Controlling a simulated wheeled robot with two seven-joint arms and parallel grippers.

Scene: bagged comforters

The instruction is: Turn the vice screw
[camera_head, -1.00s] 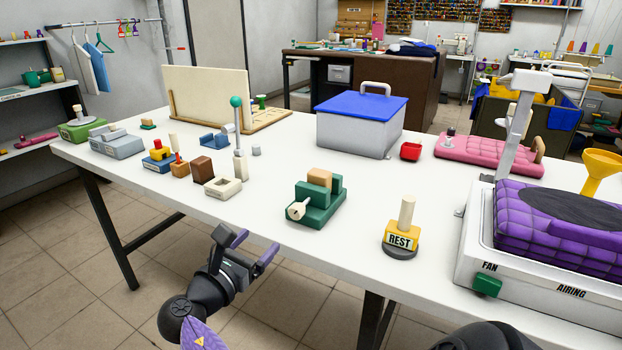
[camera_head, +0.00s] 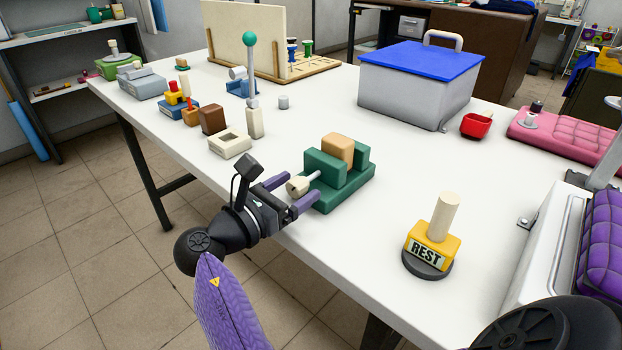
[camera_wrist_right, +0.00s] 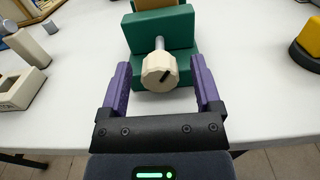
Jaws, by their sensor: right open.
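The green vice (camera_head: 345,190) stands near the front edge of the white table, with a tan block (camera_head: 338,149) between its jaws. Its cream screw knob (camera_head: 297,186) points toward the front edge. My right gripper (camera_head: 302,188) is open, with its purple fingers on either side of the knob. In the right wrist view the knob (camera_wrist_right: 159,72) sits between the fingers, with a visible gap on each side and a dark slot on its face. The screw's grey shaft (camera_wrist_right: 159,43) runs into the vice. My left gripper is not in view.
A yellow REST block (camera_head: 432,250) with a cream post stands to the right of the vice. A cream square holder (camera_head: 230,145) lies to the left. A grey box with a blue lid (camera_head: 422,60) stands behind. Table between vice and REST block is clear.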

